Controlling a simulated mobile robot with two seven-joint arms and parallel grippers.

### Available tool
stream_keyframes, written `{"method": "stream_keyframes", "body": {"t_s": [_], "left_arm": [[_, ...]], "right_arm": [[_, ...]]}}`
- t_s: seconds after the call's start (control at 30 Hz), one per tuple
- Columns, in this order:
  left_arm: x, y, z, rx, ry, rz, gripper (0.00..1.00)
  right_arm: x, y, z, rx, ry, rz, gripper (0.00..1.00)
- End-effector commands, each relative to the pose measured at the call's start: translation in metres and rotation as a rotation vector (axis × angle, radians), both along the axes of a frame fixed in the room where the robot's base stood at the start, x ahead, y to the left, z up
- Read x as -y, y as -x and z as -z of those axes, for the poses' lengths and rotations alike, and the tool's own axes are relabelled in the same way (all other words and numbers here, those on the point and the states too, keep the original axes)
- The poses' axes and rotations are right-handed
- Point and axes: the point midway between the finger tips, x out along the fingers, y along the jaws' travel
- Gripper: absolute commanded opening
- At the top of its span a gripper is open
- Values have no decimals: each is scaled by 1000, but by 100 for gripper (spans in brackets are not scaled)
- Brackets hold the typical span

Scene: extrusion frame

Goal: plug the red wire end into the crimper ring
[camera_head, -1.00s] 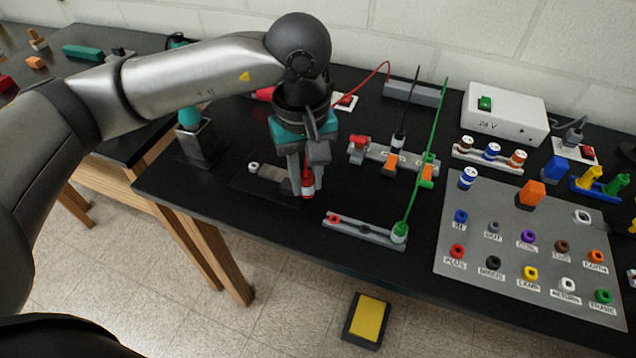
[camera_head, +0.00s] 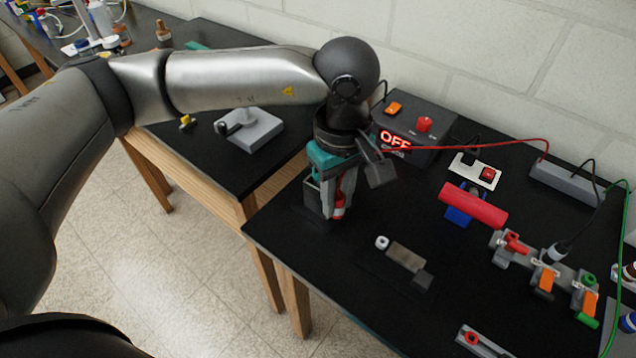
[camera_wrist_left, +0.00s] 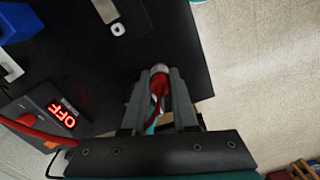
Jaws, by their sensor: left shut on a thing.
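My left gripper (camera_head: 338,214) is shut on the red wire end (camera_head: 340,200), a red plug with a white band, held pointing down above the black table's left part. The wrist view shows the red plug (camera_wrist_left: 159,80) between the two grey fingers (camera_wrist_left: 160,72). A red wire runs from my gripper to the right. A small white ring (camera_head: 382,242) stands by a flat grey-brown bar and dark block (camera_head: 408,262), apparently the crimper; it is right of and nearer than the gripper, apart from the plug. The ring also shows in the wrist view (camera_wrist_left: 118,29). My right gripper is not in view.
A dark holder (camera_head: 312,192) stands partly hidden behind my gripper. A dark box reading OFF (camera_head: 415,130) is at the back. A red cylinder on a blue stand (camera_head: 472,206) and a clamp rail (camera_head: 545,268) stand to the right. The table's left edge is close to my gripper.

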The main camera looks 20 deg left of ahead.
Motion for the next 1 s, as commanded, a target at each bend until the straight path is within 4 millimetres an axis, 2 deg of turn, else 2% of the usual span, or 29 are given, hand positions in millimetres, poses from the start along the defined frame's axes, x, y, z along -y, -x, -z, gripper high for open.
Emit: {"method": "stream_keyframes", "body": {"t_s": [0.1,0.47,0.8,1.0], "left_arm": [[11,-3,0,-5,-1,-176,0],[40,-11,7,-10,-11,-736,0],[65,-18,13,-10,-19,-1260,0],[77,-22,17,-8,-19,-1524,0]], "right_arm": [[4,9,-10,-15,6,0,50],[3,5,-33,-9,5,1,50],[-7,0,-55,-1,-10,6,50],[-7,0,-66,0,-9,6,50]]}}
